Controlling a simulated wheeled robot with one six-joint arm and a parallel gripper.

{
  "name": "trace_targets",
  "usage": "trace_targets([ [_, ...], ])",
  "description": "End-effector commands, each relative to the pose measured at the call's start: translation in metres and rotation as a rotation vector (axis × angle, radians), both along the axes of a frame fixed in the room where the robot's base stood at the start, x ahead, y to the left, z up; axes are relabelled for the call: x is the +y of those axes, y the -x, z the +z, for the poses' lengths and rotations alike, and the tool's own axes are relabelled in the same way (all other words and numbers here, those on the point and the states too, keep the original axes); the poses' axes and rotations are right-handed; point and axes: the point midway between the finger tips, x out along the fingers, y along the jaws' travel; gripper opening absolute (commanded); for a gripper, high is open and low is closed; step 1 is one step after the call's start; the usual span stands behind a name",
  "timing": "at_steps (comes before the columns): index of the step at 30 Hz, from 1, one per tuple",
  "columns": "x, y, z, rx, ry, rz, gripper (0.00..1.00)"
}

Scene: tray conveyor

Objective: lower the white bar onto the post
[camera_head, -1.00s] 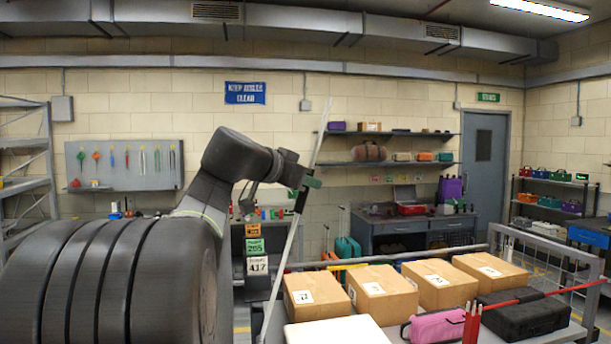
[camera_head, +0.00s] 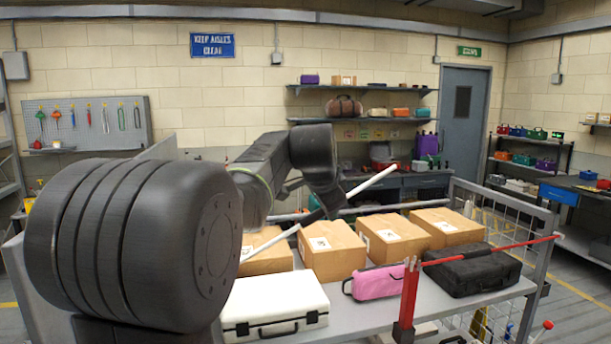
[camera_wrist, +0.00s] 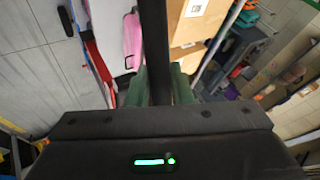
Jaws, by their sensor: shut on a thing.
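The white bar (camera_head: 372,181) slants from upper right to lower left above the conveyor in the head view. My gripper (camera_head: 320,212) is shut on it; my wrist hides the bar's middle. In the wrist view my green fingertips (camera_wrist: 158,90) sit on both sides of a long bar (camera_wrist: 154,45), which looks dark there. A red post (camera_head: 408,300) stands at the near side of the conveyor, lower right of my gripper. The bar is apart from this post in the head view. I cannot tell whether it is the task's post.
Several cardboard boxes (camera_head: 333,250) line the conveyor's far side. A white case (camera_head: 272,303), a pink bag (camera_head: 378,283) and a black case (camera_head: 472,272) lie nearer. A thin red rod (camera_head: 500,247) runs right from the post. A grey mesh rail (camera_head: 512,225) closes the right end.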

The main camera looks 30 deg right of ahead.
Motion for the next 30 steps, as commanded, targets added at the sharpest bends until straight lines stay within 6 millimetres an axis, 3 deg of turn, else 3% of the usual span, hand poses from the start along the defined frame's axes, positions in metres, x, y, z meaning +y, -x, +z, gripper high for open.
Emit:
trace_targets([
  [1, -0.011, 0.004, -0.016, -0.008, -0.043, -0.008, 0.0],
  [6, -0.032, 0.009, -0.072, -0.043, -0.186, -0.006, 0.0],
  [15, -0.046, 0.011, -0.149, -0.089, -0.376, -0.002, 0.0],
  [21, -0.047, 0.011, -0.176, -0.108, -0.445, 0.0, 0.0],
  [30, -0.046, 0.01, -0.188, -0.115, -0.476, 0.002, 0.0],
])
